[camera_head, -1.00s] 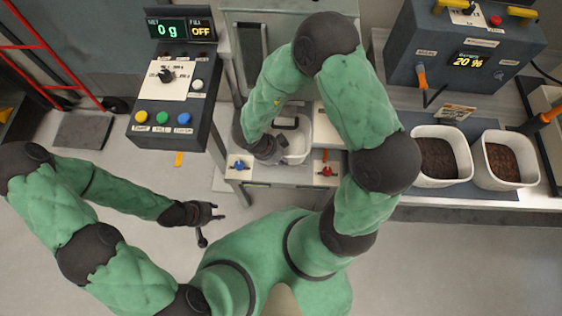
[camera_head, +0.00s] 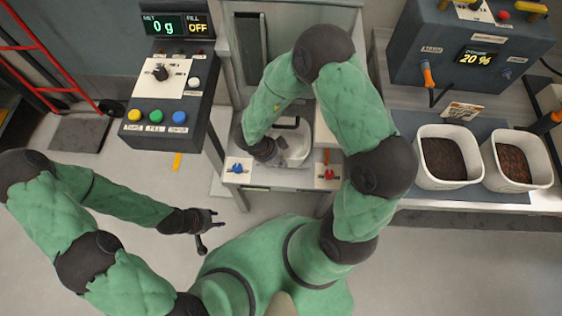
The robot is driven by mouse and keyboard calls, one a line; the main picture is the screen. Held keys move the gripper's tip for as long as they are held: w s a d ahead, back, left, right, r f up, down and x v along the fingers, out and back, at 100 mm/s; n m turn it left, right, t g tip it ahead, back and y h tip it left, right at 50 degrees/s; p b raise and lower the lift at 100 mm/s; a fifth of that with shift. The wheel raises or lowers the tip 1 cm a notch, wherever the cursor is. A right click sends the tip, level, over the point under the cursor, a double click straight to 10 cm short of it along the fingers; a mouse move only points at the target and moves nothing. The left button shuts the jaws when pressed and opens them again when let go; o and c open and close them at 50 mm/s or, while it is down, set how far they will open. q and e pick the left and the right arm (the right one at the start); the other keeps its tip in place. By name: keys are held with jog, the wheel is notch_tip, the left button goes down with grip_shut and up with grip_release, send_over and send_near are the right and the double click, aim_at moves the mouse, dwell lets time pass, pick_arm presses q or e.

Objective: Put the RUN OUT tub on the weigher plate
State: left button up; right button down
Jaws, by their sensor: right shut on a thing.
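A pale empty-looking tub (camera_head: 298,150) sits in the bay of the machine in the middle, partly hidden by my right arm. A dark handle-shaped bar shows at its far side. My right gripper (camera_head: 274,158) is at the tub's left near side, shut on its wall as far as I can see. I cannot read any label on this tub, nor tell whether it rests on a plate. The weigher plate is not clearly visible. My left gripper (camera_head: 212,222) is open and empty over the floor at the left.
Two white tubs with brown contents, one (camera_head: 421,180) and another (camera_head: 493,181), stand on the right bench. Blue (camera_head: 238,168) and red (camera_head: 329,174) knobs flank the bay. A button panel (camera_head: 150,128) stands left. A dark box reading 20 % (camera_head: 420,50) stands behind the tubs.

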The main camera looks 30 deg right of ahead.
jog(key=shift+f, duration=0.1)
jog(key=c, duration=1.4)
grip_release()
jog(key=p+v, duration=0.7)
jog(key=v, duration=0.5)
